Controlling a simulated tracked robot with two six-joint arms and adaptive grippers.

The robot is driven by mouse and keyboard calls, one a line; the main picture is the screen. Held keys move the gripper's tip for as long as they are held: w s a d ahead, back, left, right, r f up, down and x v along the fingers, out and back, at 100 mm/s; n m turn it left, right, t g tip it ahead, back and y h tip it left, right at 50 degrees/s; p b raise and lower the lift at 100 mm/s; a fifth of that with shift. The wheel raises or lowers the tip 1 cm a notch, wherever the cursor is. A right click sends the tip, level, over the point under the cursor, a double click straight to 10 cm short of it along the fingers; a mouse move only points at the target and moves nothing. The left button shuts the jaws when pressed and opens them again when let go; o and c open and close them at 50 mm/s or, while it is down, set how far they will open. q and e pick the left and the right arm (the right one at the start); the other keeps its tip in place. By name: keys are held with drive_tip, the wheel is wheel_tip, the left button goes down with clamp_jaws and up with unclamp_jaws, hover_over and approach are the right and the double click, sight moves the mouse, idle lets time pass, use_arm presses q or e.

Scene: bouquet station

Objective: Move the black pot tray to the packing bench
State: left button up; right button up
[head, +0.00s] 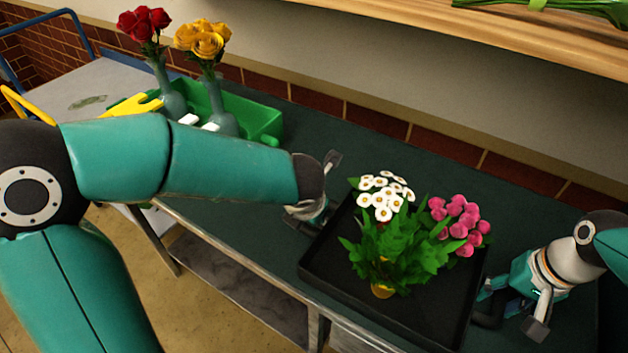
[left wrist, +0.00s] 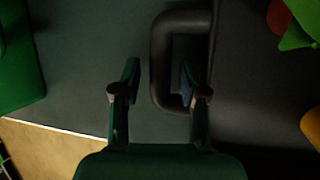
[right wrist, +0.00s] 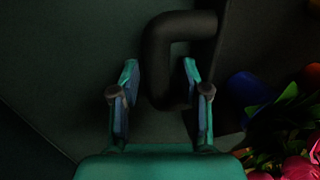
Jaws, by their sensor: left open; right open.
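The black pot tray (head: 335,252) lies on a dark green-topped table and holds white-flowered, pink-flowered and leafy green plants. My left gripper (head: 318,188) is open at the tray's left side. In the left wrist view, a black tray handle (left wrist: 162,60) has its outer bar between the open fingers (left wrist: 160,85), with the right finger over the loop's opening. My right gripper (head: 513,316) is open at the tray's right side. In the right wrist view, the other handle (right wrist: 158,60) runs between the open fingers (right wrist: 160,85). Contact cannot be told. No surface is identifiable as the packing bench.
A grey surface with a blue rail (head: 80,85) lies beyond. A wooden shelf (head: 400,22) runs above. The green tabletop (head: 350,140) behind the tray is clear.

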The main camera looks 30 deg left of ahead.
drive_tip(key=shift+r, duration=0.15)
use_arm(q)
drive_tip(key=v, duration=1)
drive_tip(key=shift+s+r, duration=0.25)
drive_tip(key=shift+r, duration=0.05)
use_arm(e)
wheel_tip(320, 180, up, 12)
drive_tip(key=d, duration=0.2)
drive_tip(key=shift+f, duration=0.25)
drive_tip(key=shift+s+d, duration=0.1)
